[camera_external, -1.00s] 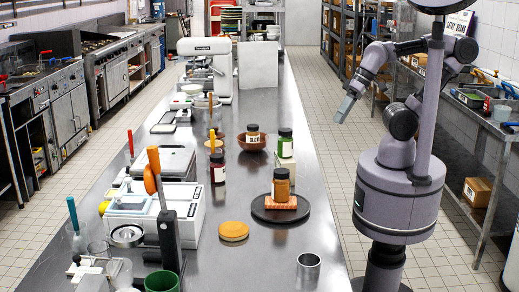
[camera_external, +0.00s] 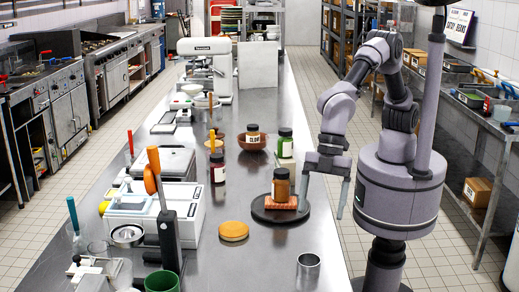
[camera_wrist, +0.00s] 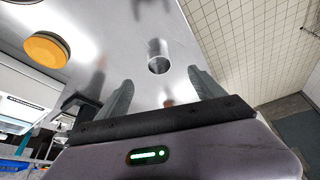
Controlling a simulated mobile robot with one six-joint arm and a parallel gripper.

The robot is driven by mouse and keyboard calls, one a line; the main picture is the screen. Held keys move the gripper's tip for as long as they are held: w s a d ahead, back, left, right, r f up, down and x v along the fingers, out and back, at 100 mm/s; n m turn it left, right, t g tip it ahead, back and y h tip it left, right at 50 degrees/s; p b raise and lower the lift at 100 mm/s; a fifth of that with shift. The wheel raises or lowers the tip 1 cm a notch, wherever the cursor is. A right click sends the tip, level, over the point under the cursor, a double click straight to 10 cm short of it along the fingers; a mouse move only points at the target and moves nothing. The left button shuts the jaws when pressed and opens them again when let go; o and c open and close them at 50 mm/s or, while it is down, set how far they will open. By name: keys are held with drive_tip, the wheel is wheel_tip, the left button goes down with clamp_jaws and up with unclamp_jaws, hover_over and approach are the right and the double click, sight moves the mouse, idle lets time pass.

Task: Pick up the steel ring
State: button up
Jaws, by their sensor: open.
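The steel ring (camera_external: 308,272) is a short, shiny open cylinder standing upright near the front right edge of the steel counter. It also shows in the wrist view (camera_wrist: 158,57), above and between my two fingers. My gripper (camera_external: 322,202) is open and empty, with its fingers pointing down at the counter's right edge, beside the dark round plate. It is above and farther back than the steel ring and apart from it. In the wrist view my gripper (camera_wrist: 160,80) has its fingers spread wide.
The dark plate (camera_external: 264,213) holds an orange-brown block and a jar (camera_external: 281,187). An orange disc (camera_external: 233,231) lies left of the steel ring. A green cup (camera_external: 162,282) and a white scale (camera_external: 140,222) stand farther left. The counter around the steel ring is clear.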

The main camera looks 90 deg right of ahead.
sight(310, 258)
drive_tip(key=b+x, duration=0.1)
drive_tip(key=x, duration=0.3)
drive_tip(key=b+x, duration=0.2)
drive_tip(key=x, duration=0.3)
drive_tip(key=b+x, duration=0.1)
drive_tip(key=x, duration=0.4)
drive_tip(key=shift+w+a, duration=0.25)
drive_tip(key=shift+w, duration=0.05)
drive_tip(key=shift+r, duration=0.1)
drive_tip(key=shift+c, duration=0.2)
drive_tip(key=c, duration=1.4)
drive_tip(key=shift+r, duration=0.1)
